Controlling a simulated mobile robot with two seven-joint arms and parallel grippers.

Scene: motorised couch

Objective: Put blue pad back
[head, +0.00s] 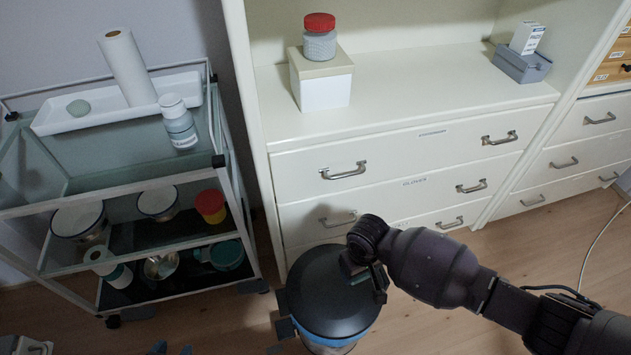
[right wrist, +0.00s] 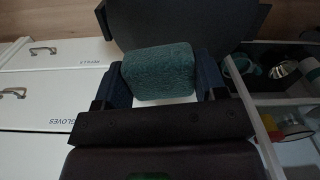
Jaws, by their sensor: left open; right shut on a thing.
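The blue pad (right wrist: 158,72) is a teal, rough-textured block. In the right wrist view it sits between the two dark blue fingers of my right gripper (right wrist: 158,60), which is shut on it. My left gripper (head: 172,349) shows only as blue fingertips, apart and empty, at the bottom edge of the head view.
The white cabinet (head: 405,95) carries a red-lidded jar (head: 319,38) on a cream box (head: 322,80), and a grey holder (head: 521,66) with a small white box (head: 527,37). A trolley (head: 225,160) with bowls and bottles stands left. The black lid shows beyond the pad (right wrist: 190,25).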

